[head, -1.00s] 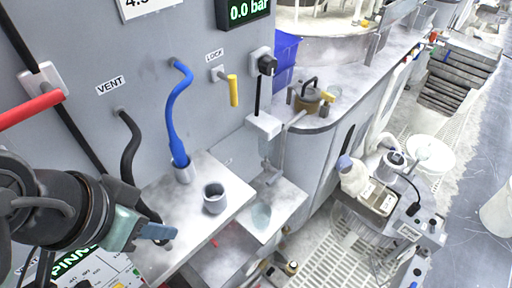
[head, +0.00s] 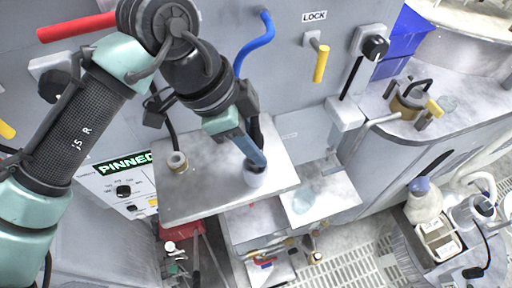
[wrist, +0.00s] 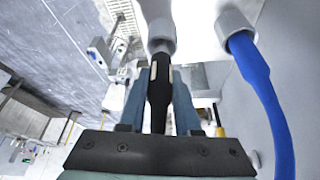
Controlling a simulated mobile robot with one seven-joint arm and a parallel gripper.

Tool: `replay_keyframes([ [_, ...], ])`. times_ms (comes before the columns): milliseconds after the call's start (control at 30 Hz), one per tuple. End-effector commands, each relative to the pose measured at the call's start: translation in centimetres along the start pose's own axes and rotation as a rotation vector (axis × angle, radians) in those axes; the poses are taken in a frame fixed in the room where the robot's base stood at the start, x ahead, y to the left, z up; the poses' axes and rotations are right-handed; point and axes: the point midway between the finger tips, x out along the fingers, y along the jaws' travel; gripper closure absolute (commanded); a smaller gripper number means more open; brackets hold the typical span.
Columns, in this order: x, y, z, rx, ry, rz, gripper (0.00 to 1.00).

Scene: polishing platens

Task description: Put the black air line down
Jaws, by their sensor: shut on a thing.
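My gripper (head: 257,160) is shut on the black air line (wrist: 160,92), just over a grey cup (head: 256,178) near the front right of the metal shelf. In the wrist view the black line's cream-banded end sits between my fingers. Its tip meets the mouth of the grey cup (wrist: 160,40); how deep it sits cannot be told. The blue line (head: 258,42) hangs from the wall and passes behind my gripper. In the wrist view the blue line (wrist: 265,95) ends in another grey cup (wrist: 234,22).
The metal shelf (head: 205,190) has a small ringed fitting (head: 178,162) at its left, with a black hose running into it. A yellow lever (head: 321,63) under LOCK and a red handle (head: 77,26) stick out from the wall. A lower ledge (head: 325,200) lies to the right.

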Motion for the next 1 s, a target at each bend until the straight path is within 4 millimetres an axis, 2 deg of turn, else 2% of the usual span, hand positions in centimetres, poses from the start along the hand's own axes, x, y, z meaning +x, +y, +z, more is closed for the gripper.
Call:
replay_keyframes([
  [100, 1.5, 0.0, 0.7, -0.003, 0.0, 0.001, 1.0],
  [200, 2.1, 0.0, 0.9, -0.001, 0.0, -0.001, 1.0],
  [533, 2.5, 0.0, 1.0, -0.002, 0.001, 0.0, 1.0],
  [567, 2.5, 0.0, 1.1, -0.002, 0.001, 0.0, 0.67],
  [700, 2.5, 0.0, 1.0, -0.002, 0.0, 0.0, 0.41],
  [733, 2.5, 0.0, 1.0, -0.002, 0.0, 0.0, 0.38],
  [1000, 2.4, 0.0, 1.0, -0.002, -0.001, 0.0, 0.38],
])
